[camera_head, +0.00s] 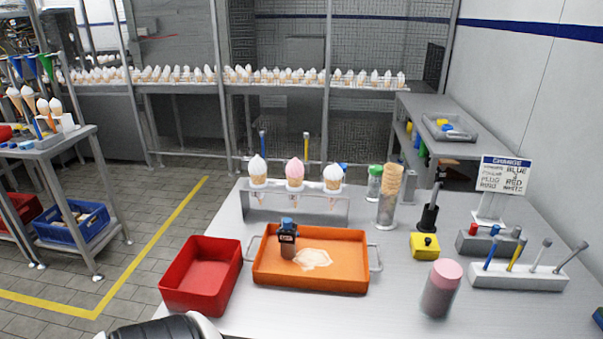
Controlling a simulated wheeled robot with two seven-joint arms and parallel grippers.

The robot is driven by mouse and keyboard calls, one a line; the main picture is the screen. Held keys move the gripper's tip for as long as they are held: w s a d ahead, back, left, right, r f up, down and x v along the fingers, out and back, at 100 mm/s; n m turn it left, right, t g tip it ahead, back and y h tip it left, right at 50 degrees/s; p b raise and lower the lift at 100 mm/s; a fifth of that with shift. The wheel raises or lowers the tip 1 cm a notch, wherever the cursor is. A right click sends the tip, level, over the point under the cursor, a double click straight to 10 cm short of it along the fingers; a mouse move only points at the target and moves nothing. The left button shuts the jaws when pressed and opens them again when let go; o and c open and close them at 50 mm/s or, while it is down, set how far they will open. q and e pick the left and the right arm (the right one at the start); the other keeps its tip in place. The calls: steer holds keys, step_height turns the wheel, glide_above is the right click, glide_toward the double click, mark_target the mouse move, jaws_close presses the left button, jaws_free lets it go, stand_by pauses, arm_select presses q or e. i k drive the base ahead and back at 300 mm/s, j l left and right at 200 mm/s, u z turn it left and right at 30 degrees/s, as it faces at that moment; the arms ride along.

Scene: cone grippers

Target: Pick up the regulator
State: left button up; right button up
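I cannot tell for certain which thing is the regulator. A small dark device with a blue top and a label (288,239) stands upright in the orange tray (312,281), beside a pale spill (313,259). A yellow box with a black knob (424,247) sits on the table right of the tray. Neither gripper shows in the head view. A black and white rounded part at the bottom left edge seems to be mine.
A red bin (201,275) stands left of the tray. Behind is an ice cream cone rack (297,187). A pink-topped cylinder (441,288), tool block (518,276) and sign (503,175) stand right. The table (400,315) is bare at the front.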

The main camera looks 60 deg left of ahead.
mark_target(288, 239)
steer(key=u, duration=1.85)
steer(key=l+z, duration=0.2)
steer(key=l, duration=0.25)
